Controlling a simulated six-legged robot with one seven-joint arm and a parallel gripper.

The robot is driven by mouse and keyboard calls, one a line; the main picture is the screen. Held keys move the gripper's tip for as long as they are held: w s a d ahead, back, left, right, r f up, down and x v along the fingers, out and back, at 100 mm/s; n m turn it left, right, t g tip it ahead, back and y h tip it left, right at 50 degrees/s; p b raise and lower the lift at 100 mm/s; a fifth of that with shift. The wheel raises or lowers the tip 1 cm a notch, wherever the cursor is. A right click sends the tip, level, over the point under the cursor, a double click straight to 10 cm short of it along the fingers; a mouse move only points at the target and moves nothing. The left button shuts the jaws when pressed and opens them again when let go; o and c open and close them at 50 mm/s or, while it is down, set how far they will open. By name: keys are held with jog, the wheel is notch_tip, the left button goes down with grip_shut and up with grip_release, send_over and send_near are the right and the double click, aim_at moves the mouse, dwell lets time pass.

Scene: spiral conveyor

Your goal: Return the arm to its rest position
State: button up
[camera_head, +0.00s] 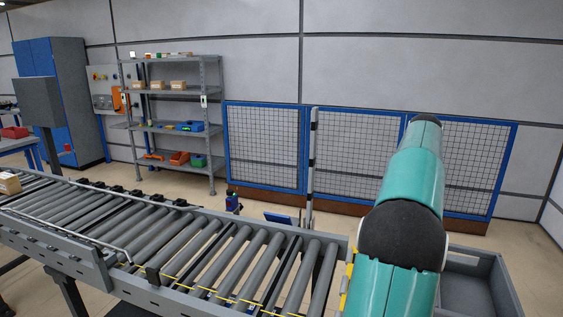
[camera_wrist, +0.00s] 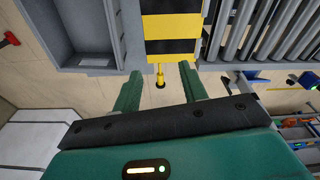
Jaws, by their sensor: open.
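My gripper (camera_wrist: 160,88) shows in the wrist view with its two green fingers apart and nothing between them. A yellow-and-black striped block (camera_wrist: 171,25) with a short yellow rod below it lies just beyond the fingertips, apart from them as far as I can tell. In the head view my teal arm rises at the right and covers part of the mesh fence. The gripper itself is hidden in that view.
A roller conveyor (camera_head: 215,262) crosses the front, with a cardboard box (camera_head: 9,184) at its far left. A grey tray (camera_head: 472,262) is at the right. Blue-framed mesh fences (camera_head: 265,148) and a shelf rack (camera_head: 172,126) stand behind.

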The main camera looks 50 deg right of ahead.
jog(key=w+a+r+n+t, duration=0.1)
jog(key=w+a+n, duration=0.1)
jog(key=w+a, duration=0.6)
jog(key=w+a+r+n, duration=0.15)
jog(key=w+a, duration=0.25)
jog(key=a, duration=0.8)
jog(key=w+a+r+n+t, duration=0.1)
jog(key=w+a, duration=0.4)
jog(key=a, duration=0.6)
jog(key=s+a+f+n+t, duration=0.1)
jog(key=s+a+f+n, duration=0.1)
jog(key=a, duration=0.8)
jog(key=s+a+f+n+t+y, duration=0.1)
jog(key=s+a+f, duration=0.3)
jog(key=a, duration=0.6)
jog(key=s+a+f+n, duration=0.3)
jog(key=a+f, duration=0.1)
jog(key=a, duration=0.6)
jog(key=shift+a+f+t, duration=0.25)
jog(key=shift+f+t, duration=0.15)
jog(key=shift+c, duration=0.7)
jog(key=shift+d, duration=0.2)
